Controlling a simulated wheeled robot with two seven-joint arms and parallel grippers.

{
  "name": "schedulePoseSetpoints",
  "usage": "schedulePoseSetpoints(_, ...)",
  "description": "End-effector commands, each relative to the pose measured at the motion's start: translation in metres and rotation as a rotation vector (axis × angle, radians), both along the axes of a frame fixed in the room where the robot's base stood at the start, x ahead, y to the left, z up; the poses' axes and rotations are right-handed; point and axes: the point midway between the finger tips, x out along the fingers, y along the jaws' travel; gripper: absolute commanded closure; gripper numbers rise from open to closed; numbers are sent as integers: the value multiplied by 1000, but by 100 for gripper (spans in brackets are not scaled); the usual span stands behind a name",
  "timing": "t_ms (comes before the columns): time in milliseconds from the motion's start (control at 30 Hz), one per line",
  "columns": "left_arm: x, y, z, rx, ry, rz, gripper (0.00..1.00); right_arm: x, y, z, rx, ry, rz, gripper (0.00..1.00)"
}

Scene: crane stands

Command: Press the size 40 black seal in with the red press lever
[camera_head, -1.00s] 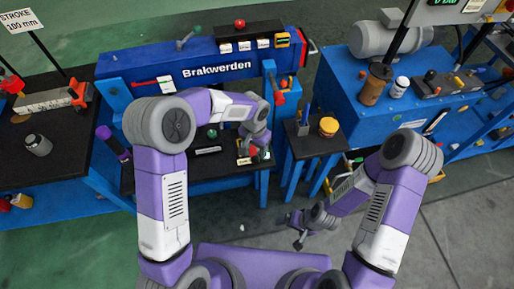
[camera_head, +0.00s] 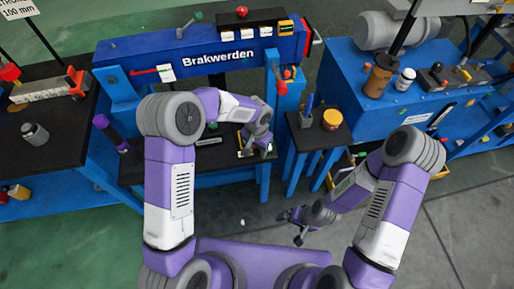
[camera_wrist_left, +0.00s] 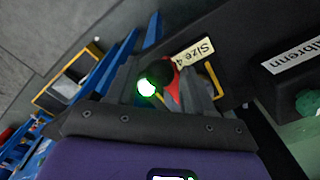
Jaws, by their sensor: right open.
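My left gripper (camera_head: 262,146) points down over the right end of the dark bench, at a small yellow-framed station. In the left wrist view, its two grey fingers (camera_wrist_left: 165,88) lie on either side of a red lever (camera_wrist_left: 173,88) with a dark round knob (camera_wrist_left: 160,71). Whether they touch the lever I cannot tell. A bright green-white light (camera_wrist_left: 147,87) glows beside the knob. A label reading "Size 4", its end cut off (camera_wrist_left: 192,50), is just beyond. I cannot make out the black seal. My right gripper (camera_head: 298,228) is open and empty, low above the floor.
A small dark side table (camera_head: 318,137) with an orange-topped jar (camera_head: 332,119) stands to the right. A blue workbench (camera_head: 425,112) is farther right. Open floor lies in front.

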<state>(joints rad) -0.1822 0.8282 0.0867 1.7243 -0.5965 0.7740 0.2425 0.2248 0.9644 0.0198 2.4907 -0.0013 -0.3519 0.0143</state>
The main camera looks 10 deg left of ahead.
Motion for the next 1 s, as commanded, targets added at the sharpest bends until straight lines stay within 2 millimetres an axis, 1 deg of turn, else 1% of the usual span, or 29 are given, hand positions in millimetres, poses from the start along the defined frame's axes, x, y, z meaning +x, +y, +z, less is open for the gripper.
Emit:
schedulePoseSetpoints(33,0,0,0,0,0,0,57,0,0,0,0,0,0,4)
schedulePoseSetpoints(300,0,0,0,0,0,0,98,0,0,0,0,0,0,4)
schedulePoseSetpoints(333,0,0,0,0,0,0,100,0,0,0,0,0,0,4)
schedulePoseSetpoints(567,0,0,1,0,1,0,100,0,0,1,0,0,0,4)
schedulePoseSetpoints(667,1,0,3,-4,9,1,100,0,0,5,0,0,0,4)
schedulePoseSetpoints(767,1,0,8,-10,26,2,100,0,0,12,0,0,0,4)
schedulePoseSetpoints(867,3,1,15,-20,56,3,100,0,0,24,0,0,0,4)
schedulePoseSetpoints(1000,7,2,27,-39,117,4,100,0,0,46,0,0,0,4)
